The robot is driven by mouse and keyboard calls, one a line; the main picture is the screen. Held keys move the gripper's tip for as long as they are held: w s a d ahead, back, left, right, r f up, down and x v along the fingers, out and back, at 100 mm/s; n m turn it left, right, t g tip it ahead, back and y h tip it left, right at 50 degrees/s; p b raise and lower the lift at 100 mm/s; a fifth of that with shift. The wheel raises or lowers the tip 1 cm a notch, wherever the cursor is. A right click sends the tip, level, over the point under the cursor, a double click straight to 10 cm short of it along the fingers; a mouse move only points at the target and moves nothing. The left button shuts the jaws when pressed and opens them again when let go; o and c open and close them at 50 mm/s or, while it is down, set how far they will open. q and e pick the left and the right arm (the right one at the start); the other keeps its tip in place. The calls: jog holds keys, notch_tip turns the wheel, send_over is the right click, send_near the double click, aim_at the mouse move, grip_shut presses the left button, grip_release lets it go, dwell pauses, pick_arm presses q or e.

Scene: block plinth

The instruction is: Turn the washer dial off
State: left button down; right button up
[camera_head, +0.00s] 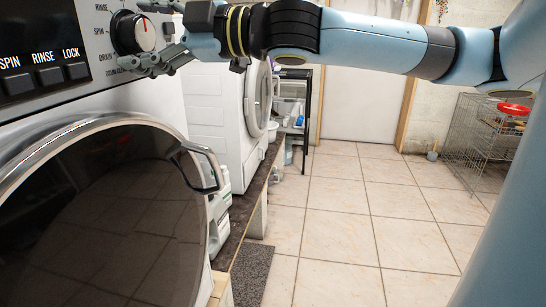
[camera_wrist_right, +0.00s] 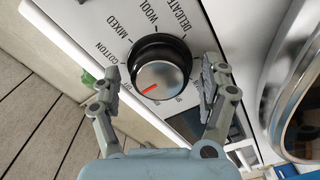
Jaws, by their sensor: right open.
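The washer dial (camera_head: 131,33) is a round knob with a black ring and a silver face with a red mark, on the washer's panel at the upper left. In the right wrist view the dial (camera_wrist_right: 162,76) shows its red mark pointing to the lower left, near small lettering that I cannot read surely. My right gripper (camera_head: 143,37) is open, with one finger above and one below the dial in the head view. In the right wrist view its fingers (camera_wrist_right: 160,80) stand either side of the dial, with a gap. My left gripper is out of view.
The washer's round door (camera_head: 110,215) with a chrome handle (camera_head: 200,165) is below the panel. Buttons (camera_head: 45,77) sit left of the dial. A second white machine (camera_head: 215,105) stands beyond. A wire cage (camera_head: 470,140) is at the right; the tiled floor (camera_head: 340,220) is clear.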

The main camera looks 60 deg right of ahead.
jog(key=m, duration=0.6)
jog(key=shift+p, duration=0.35)
jog(key=m, duration=0.5)
jog(key=p, duration=0.2)
jog(key=r+p, duration=0.1)
jog(key=p, duration=0.1)
jog(key=shift+s+d+r, duration=0.1)
jog(key=shift+s+d, duration=0.1)
jog(key=shift+d, duration=0.1)
jog(key=p+v, duration=0.4)
jog(key=p, duration=1.1)
jog(key=shift+s+p, duration=0.1)
jog(key=shift+p, duration=0.3)
jog(key=p, duration=0.7)
send_near(147, 28)
jog(key=s+d+f+m+g+h+b, duration=0.1)
jog(key=s+d+f+h+b, duration=0.1)
jog(key=f, duration=0.8)
jog(key=s+d+f+m+g+h+b, duration=0.1)
jog(key=s+d+f+h+b, duration=0.1)
jog(key=f, duration=0.8)
jog(key=s+d+f+m+g+h+b, duration=0.1)
jog(key=d+f+b, duration=0.3)
jog(key=f, duration=0.6)
jog(key=shift+s+d+f+m+g+h+b, duration=0.25)
jog(key=shift+s+d+m+g+h+b, duration=0.15)
jog(key=shift+h, duration=0.5)
